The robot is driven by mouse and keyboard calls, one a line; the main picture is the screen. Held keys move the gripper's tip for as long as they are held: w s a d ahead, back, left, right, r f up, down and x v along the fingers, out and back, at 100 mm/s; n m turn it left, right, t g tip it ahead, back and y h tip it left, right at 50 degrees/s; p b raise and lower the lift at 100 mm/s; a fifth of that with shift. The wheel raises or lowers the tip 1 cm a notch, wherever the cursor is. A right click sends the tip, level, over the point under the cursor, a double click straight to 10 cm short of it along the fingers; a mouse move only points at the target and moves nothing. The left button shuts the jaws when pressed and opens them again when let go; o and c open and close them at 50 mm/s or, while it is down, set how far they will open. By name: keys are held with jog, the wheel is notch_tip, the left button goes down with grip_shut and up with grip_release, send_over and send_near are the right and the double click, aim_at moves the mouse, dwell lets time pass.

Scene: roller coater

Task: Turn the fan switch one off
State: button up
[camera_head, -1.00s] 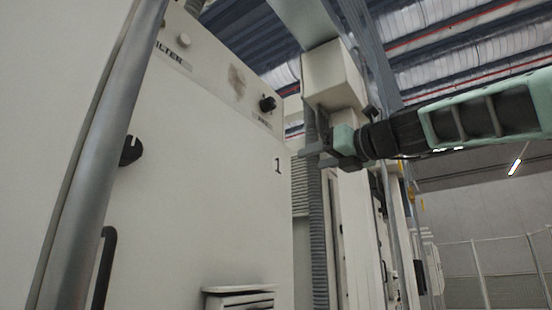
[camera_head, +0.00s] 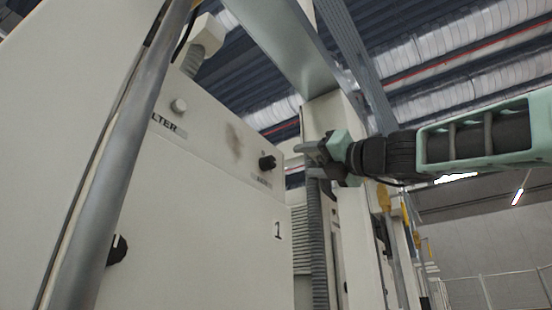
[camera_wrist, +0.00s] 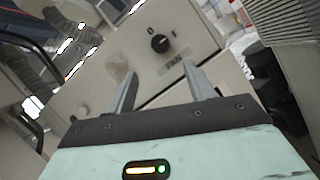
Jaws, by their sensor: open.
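The fan switch is a black rotary knob (camera_head: 267,162) near the upper right corner of the white cabinet's front, above the number 1. In the wrist view the knob (camera_wrist: 160,43) sits between a 0 mark and an I mark, above a label reading FAN. Its white pointer line appears to point toward the I side. My gripper (camera_head: 304,160) is open and empty, a short way right of the knob. In the wrist view its two grey fingers (camera_wrist: 162,91) are spread, with the knob beyond them, roughly between their directions. The fingers do not touch it.
The white cabinet (camera_head: 190,220) also carries a light round button (camera_head: 179,105) above a partly hidden filter label. A grey vertical pole (camera_head: 120,150) stands at the left. A white post (camera_head: 330,115) and a ribbed hose (camera_head: 316,240) are behind my gripper.

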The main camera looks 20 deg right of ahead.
aim_at(273, 163)
jog(key=p+x, duration=0.4)
jog(key=x, duration=0.7)
jog(key=shift+w+a+r, duration=0.1)
jog(key=shift+w+a, duration=0.05)
jog(key=shift+w, duration=0.15)
jog(key=c, duration=1)
